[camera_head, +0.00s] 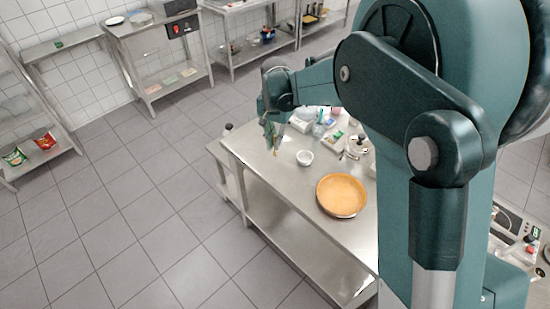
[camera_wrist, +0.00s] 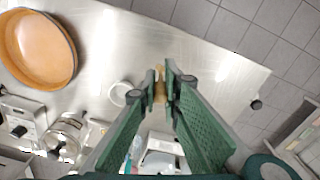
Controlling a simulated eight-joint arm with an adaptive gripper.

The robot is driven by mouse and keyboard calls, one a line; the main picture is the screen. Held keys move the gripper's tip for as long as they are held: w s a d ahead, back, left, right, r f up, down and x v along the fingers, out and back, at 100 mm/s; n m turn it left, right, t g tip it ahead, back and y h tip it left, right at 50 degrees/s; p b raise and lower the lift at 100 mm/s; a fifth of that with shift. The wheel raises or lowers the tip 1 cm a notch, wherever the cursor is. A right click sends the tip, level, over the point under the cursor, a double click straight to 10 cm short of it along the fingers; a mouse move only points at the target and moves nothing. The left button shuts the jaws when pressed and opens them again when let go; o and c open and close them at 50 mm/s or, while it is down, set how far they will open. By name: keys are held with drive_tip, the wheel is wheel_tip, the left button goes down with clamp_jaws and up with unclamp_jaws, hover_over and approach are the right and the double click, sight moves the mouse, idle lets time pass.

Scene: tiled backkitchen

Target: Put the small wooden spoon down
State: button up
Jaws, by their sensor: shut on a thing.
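The small wooden spoon (camera_wrist: 159,91) is between the fingertips of my gripper (camera_wrist: 161,84) in the wrist view. Only a short tan part of it shows; the fingers hide the rest. In the head view my gripper (camera_head: 272,128) is above the far left part of the steel table (camera_head: 255,150), with a thin tan bit of the spoon (camera_head: 277,150) below the fingers. I cannot tell whether the spoon touches the table.
A small white bowl (camera_head: 305,158) stands close to the gripper. A round orange-tan pan (camera_head: 342,195) is nearer the front. Bottles and packages (camera_head: 325,122) crowd the back of the table. Bare steel lies left of the pan.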

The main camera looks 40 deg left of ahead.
sight(275, 136)
drive_tip(key=shift+f, duration=1.9)
drive_tip(key=shift+f, duration=1.85)
drive_tip(key=shift+f, duration=0.2)
drive_tip(key=o, duration=0.7)
drive_tip(key=shift+c, duration=0.2)
drive_tip(key=shift+r, duration=0.15)
wheel_tip(275, 136, up, 12)
drive_tip(key=shift+r, duration=0.1)
